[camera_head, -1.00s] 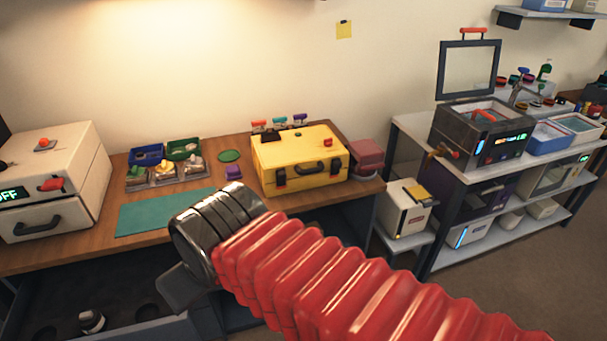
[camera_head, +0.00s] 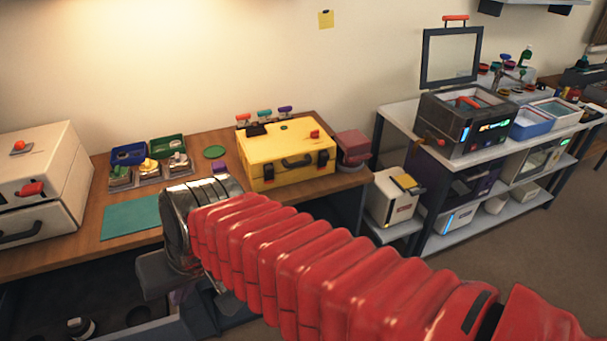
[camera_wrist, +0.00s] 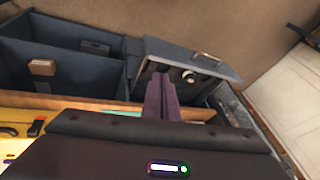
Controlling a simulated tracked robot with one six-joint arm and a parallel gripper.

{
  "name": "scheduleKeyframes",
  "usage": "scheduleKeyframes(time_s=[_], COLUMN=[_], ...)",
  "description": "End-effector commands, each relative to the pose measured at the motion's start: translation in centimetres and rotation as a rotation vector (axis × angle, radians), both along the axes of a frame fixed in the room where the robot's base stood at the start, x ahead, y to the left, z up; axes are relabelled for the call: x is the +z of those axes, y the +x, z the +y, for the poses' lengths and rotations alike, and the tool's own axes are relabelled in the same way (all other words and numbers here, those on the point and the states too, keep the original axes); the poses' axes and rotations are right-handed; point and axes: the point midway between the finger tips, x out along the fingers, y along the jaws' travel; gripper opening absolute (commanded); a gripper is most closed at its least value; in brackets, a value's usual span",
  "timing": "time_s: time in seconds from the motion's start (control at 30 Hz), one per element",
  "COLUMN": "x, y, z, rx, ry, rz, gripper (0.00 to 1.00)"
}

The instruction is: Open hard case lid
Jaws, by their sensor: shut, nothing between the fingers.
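The yellow hard case (camera_head: 290,150) stands on the wooden desk with its lid down. Its front has a black handle and two dark latches, and a red knob sits on top. A strip of yellow, apparently the case, shows at the lower left there.
Left of the case are a teal mat (camera_head: 131,217), small parts bins (camera_head: 128,155) and a white box (camera_head: 40,185). A dark red box (camera_head: 352,146) stands close on its right. An open drawer (camera_wrist: 65,70) is below the desk. Shelving stands further right.

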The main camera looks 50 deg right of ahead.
Motion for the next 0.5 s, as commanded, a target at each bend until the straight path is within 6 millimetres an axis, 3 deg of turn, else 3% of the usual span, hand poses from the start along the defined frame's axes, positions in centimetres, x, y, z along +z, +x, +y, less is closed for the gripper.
scheduleKeyframes(time_s=[0.27,0.5], x=[-2.3,-2.9], y=[3.4,7.4], z=[-0.6,-3.7], rx=[-0.398,-0.764], ry=[0.407,0.757], rz=[0.099,0.118], gripper=[0.00,0.00])
